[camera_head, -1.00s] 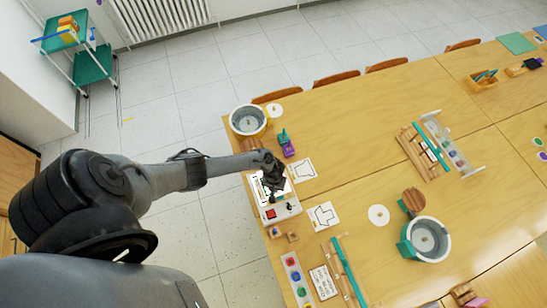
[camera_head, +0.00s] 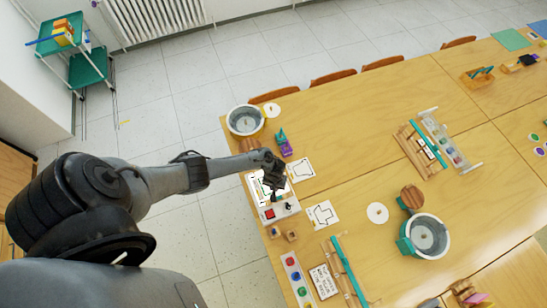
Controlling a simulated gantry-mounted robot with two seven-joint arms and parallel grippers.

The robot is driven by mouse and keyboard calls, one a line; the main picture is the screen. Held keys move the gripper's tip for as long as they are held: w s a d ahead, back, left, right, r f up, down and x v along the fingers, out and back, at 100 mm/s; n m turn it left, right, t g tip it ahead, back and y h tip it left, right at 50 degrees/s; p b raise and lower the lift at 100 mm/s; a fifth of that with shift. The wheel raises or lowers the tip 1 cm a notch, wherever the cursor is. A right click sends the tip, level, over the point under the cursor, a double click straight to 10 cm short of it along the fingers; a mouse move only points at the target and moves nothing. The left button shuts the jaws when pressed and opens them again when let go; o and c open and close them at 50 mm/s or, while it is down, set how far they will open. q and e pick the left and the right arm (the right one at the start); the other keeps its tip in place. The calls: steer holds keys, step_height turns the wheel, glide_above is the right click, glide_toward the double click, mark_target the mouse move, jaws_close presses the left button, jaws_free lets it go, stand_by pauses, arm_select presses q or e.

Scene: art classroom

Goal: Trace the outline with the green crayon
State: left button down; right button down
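My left gripper (camera_head: 274,182) hangs over a bright white light panel (camera_head: 257,186) at the left edge of the table. The panel carries a black outline, partly hidden by the gripper. The panel sits in a pale box (camera_head: 284,209) with a red square on its near side. The fingers are small and dark, so I cannot tell whether they are open or shut. I cannot make out a green crayon in or near them. My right gripper is not in view.
Outline cards (camera_head: 301,169) and (camera_head: 322,214) lie right of the panel. A grey round tub (camera_head: 245,120) stands behind it, beside a teal and purple item (camera_head: 284,145). A strip of coloured pieces (camera_head: 297,280) lies in front.

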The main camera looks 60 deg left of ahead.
arm_select(q)
steer(key=shift+w+d, duration=0.1)
steer(key=shift+w, duration=0.2)
steer(key=shift+w, duration=0.2)
steer(key=shift+w+a, duration=0.15)
steer(key=shift+a, duration=0.15)
stand_by(0.6)
steer(key=shift+w+a, duration=0.25)
steer(key=shift+w, duration=0.1)
stand_by(0.3)
steer(key=shift+w+a, duration=0.15)
steer(key=shift+a, duration=0.1)
stand_by(0.5)
steer(key=shift+w+a+b, duration=0.2)
steer(key=shift+w+b, duration=0.15)
steer(key=shift+b, duration=0.05)
stand_by(0.3)
steer(key=shift+r, duration=0.15)
stand_by(0.6)
